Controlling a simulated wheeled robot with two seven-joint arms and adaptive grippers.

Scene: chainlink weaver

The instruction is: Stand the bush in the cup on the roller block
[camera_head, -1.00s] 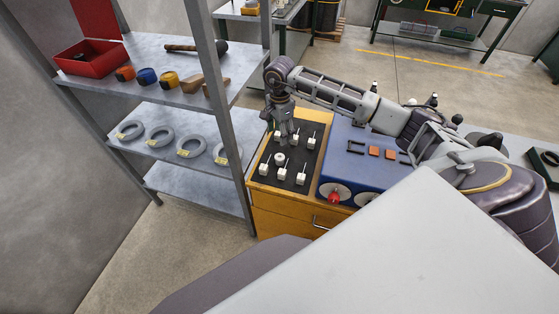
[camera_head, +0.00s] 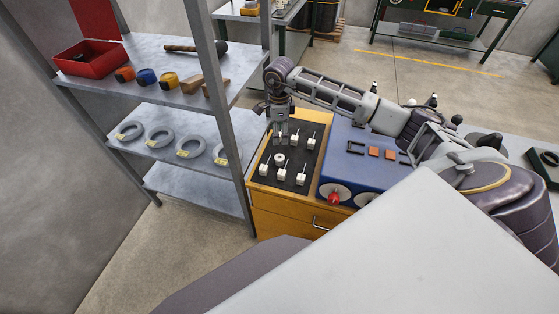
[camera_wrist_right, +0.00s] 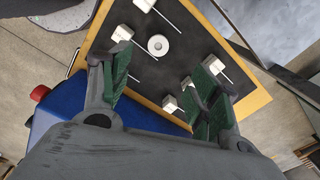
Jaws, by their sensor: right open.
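A round white piece with a centre hole (camera_head: 280,158) stands on the black mat (camera_head: 290,183); it also shows in the right wrist view (camera_wrist_right: 158,45). It may be the bush, but I cannot be sure. The blue block (camera_head: 338,170) with grey discs on its front may be the roller block; no cup can be made out on it. My right gripper (camera_head: 284,138) is over the mat's far part, beyond the round piece. In the wrist view its green-padded fingers (camera_wrist_right: 160,78) are apart, with nothing held. My left gripper is not in view.
Several white blocks with thin pins (camera_head: 301,178) surround the round piece on the mat. The wooden cabinet (camera_head: 280,213) carries them. A metal shelf post (camera_head: 232,130) rises close to the left. Dark brackets and orange squares (camera_head: 374,152) lie on the blue block.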

